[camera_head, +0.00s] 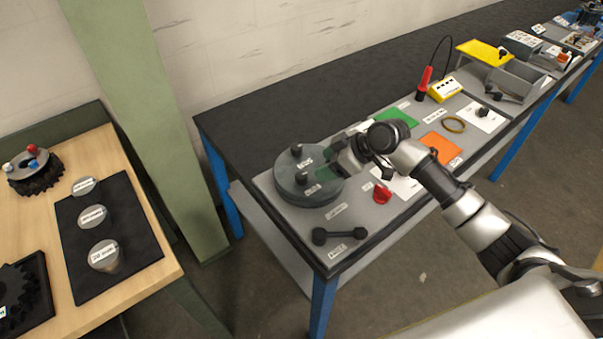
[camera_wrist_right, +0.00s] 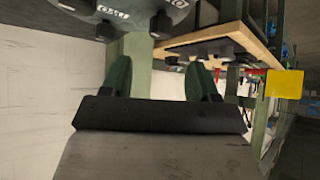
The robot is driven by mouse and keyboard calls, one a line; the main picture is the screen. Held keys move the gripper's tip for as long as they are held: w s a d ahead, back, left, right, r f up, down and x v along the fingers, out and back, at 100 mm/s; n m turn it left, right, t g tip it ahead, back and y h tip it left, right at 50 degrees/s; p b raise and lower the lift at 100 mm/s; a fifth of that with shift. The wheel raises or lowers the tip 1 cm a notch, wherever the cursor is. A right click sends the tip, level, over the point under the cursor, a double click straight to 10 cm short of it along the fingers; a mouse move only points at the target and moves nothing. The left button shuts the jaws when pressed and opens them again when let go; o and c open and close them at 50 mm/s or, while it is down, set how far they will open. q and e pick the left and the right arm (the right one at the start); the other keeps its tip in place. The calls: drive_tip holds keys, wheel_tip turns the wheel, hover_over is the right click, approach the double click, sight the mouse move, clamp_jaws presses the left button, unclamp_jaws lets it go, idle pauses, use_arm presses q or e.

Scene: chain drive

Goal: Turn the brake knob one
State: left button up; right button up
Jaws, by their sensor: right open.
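A round grey disc (camera_head: 290,190) with small black knobs and white labels sits at the left end of the grey bench panel. One black knob (camera_head: 296,149) stands near its far edge, another (camera_head: 301,178) nearer its middle. I cannot read which one is brake knob one. My right gripper (camera_head: 326,165) is at the disc's right side, open, with its green fingers partly hidden by the hand. In the right wrist view the fingers (camera_wrist_right: 160,80) are apart with nothing between them; the disc (camera_wrist_right: 130,12) and two knobs show beyond them. My left gripper is out of view.
A red knob (camera_head: 381,194) and a black bar-shaped handle (camera_head: 339,235) lie near the disc. Green (camera_head: 396,120) and orange (camera_head: 438,147) squares are farther right.

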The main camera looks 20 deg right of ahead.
sight(302, 175)
drive_tip(key=p+x, duration=0.1)
drive_tip(key=x, duration=0.8)
drive_tip(key=shift+a+f+p, duration=0.1)
drive_tip(key=shift+a+p, duration=0.05)
drive_tip(key=shift+p, duration=0.2)
drive_tip(key=shift+c, duration=0.2)
drive_tip(key=c, duration=0.9)
drive_tip(key=shift+f+b, duration=0.2)
drive_tip(key=shift+b, duration=0.45)
drive_tip(key=n+g+b, duration=0.2)
drive_tip(key=n+b, duration=0.1)
drive_tip(key=b, duration=0.1)
drive_tip(key=n+g+y+b, duration=0.1)
drive_tip(key=n+g+b, duration=0.1)
drive_tip(key=b, duration=0.3)
drive_tip(key=shift+w+n+y, duration=0.1)
drive_tip(key=shift+n+y, duration=0.2)
drive_tip(key=shift+n, duration=0.1)
drive_tip(key=shift+n+g+b, duration=0.7)
drive_tip(key=shift+b, duration=0.4)
drive_tip(key=shift+r+n+b, duration=0.15)
drive_tip(key=shift+n+b, duration=0.15)
drive_tip(key=shift+n, duration=0.1)
drive_tip(key=shift+g, duration=0.3)
